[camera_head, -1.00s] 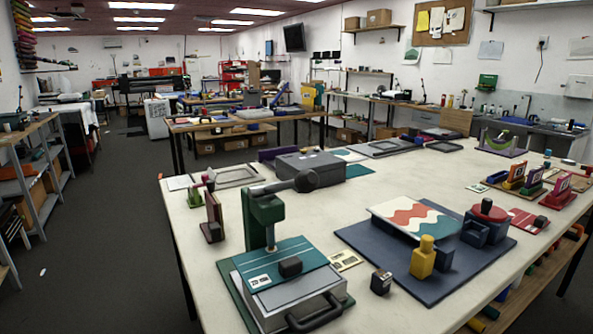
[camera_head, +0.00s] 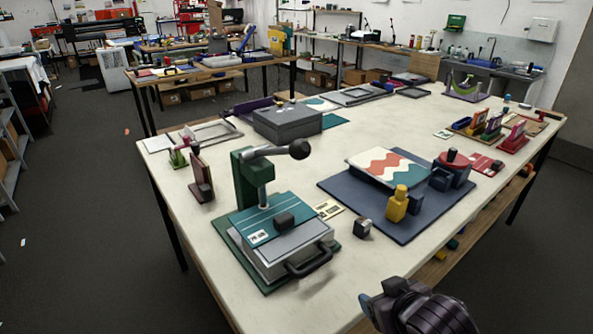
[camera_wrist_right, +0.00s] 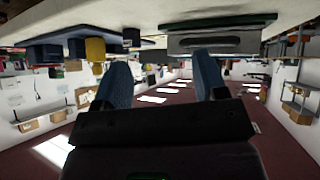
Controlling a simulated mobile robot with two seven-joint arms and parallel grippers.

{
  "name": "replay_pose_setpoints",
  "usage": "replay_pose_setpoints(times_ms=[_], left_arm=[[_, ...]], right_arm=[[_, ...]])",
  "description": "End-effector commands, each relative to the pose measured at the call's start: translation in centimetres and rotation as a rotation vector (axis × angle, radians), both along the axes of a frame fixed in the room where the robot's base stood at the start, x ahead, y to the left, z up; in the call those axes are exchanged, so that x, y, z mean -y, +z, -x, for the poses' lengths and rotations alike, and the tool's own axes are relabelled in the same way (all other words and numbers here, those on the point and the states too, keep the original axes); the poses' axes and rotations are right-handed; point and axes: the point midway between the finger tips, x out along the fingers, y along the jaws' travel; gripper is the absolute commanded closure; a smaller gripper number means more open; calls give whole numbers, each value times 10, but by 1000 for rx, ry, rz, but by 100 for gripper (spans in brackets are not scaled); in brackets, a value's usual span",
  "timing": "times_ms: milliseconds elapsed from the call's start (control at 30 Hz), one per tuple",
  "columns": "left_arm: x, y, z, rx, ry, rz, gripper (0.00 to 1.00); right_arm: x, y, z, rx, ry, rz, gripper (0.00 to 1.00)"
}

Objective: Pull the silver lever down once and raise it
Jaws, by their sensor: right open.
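The silver lever (camera_head: 270,151) is a grey bar with a dark round knob (camera_head: 299,149) at its right end. It sits nearly level, tilted slightly up to the right, on top of the green press column (camera_head: 245,182). Under it is a press bed with a teal top plate (camera_head: 268,219) and a dark handle (camera_head: 309,262) in front. My right gripper (camera_head: 369,308) is at the bottom edge of the head view, in front of the table and well apart from the lever. In the right wrist view its two blue fingers (camera_wrist_right: 165,80) are spread with nothing between them. My left gripper is not in view.
Right of the press are a small dark stamp (camera_head: 362,228) and a navy board (camera_head: 344,199) with a striped panel and a yellow block (camera_head: 397,205). A grey box (camera_head: 287,122) stands behind the lever. Bare tabletop (camera_head: 370,270) lies between gripper and press.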

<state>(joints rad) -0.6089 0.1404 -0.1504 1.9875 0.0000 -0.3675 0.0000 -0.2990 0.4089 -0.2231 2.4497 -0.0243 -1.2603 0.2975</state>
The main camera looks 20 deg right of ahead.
Motion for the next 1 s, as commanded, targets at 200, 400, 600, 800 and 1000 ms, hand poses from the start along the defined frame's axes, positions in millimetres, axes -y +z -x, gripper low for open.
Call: replay_pose_setpoints(times_ms=[200,400,600,800,1000], left_arm=[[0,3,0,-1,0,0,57],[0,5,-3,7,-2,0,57],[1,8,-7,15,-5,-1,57],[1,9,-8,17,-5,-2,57],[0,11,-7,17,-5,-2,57]], right_arm=[[-16,77,-57,275,104,-8,34],[-39,153,-97,528,257,-55,34],[-56,206,-112,671,391,-99,34],[-63,224,-116,713,443,-119,34],[-68,225,-129,715,443,-123,34]])
